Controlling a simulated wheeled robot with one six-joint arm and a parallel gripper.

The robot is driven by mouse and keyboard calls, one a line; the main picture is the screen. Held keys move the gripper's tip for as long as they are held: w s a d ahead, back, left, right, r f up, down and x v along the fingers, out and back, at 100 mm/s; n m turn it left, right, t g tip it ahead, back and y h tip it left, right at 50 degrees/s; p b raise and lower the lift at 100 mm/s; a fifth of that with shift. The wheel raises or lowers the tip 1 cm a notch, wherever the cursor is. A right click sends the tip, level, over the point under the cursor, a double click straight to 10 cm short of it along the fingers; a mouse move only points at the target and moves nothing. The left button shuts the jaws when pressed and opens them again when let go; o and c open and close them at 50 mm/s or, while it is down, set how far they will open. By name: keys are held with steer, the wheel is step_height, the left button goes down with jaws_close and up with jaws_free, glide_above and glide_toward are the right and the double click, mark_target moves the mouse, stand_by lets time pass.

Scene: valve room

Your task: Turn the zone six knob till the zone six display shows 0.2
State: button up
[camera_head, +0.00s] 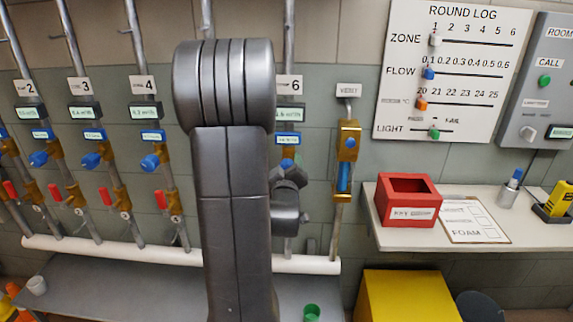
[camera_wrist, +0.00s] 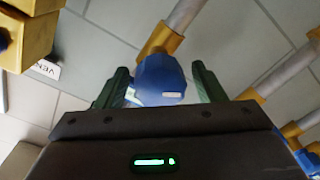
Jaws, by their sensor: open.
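The zone six label (camera_head: 290,84) shows just right of my arm in the head view. Below it is the zone six display (camera_head: 290,114), partly covered by my arm, with its reading too small and cut off to tell. In the wrist view the blue knob (camera_wrist: 161,80) sits between the two green fingers of my gripper (camera_wrist: 162,84). The fingers are open, with one on each side of it; contact cannot be told.
The vent pipe with a brass fitting (camera_head: 348,138) stands close to the right. Zone four's pipe with a blue knob (camera_head: 150,162) and red lever (camera_head: 161,198) is left of my arm. A shelf (camera_head: 400,240) with a red box (camera_head: 408,190) is at the right.

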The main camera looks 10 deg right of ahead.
steer(key=shift+w+d, duration=0.15)
steer(key=shift+w, duration=0.4)
steer(key=c, duration=1)
